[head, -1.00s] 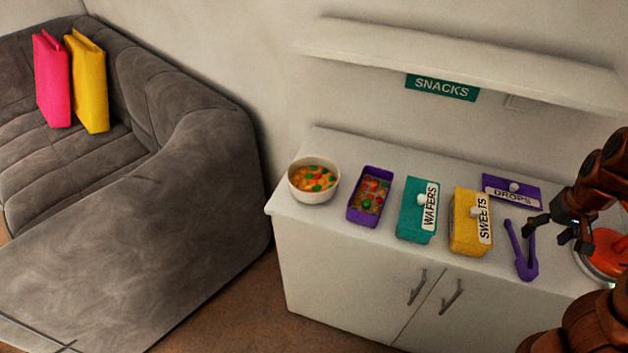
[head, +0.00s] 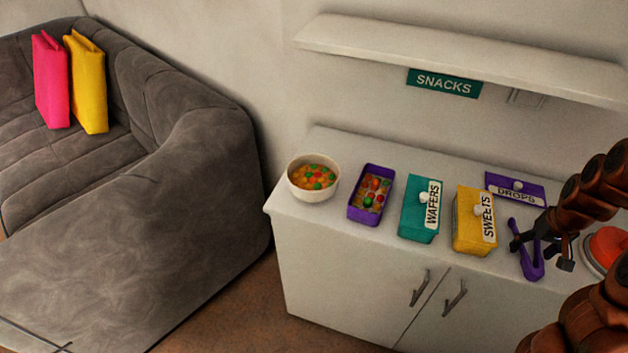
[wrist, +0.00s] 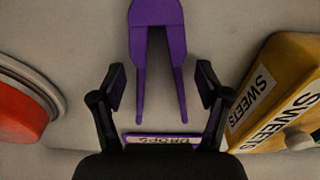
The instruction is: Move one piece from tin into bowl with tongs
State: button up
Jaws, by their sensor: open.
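The purple tongs (head: 531,264) lie on the counter, right of the yellow tin. In the wrist view the tongs (wrist: 157,14) have their two arms pointing toward my gripper, between its open fingers. My gripper (head: 541,253) is open and empty above the tongs; its fingers (wrist: 160,92) stand apart on either side of them. The open purple tin (head: 352,213) holds colourful pieces. The cream bowl (head: 313,194) at the counter's left end also holds colourful pieces.
The lidded teal WAFERS tin (head: 416,230) and yellow SWEETS tin (head: 470,240) stand between the open tin and the tongs. The purple DROPS lid (head: 530,185) lies behind. A red round object (head: 610,248) is at right. A shelf (head: 460,60) hangs above.

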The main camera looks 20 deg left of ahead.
jog(key=c, duration=0.7)
jog(key=shift+r, duration=0.15)
notch_tip(320, 180, up, 12)
jog(key=shift+p, duration=0.35)
dwell(0.4)
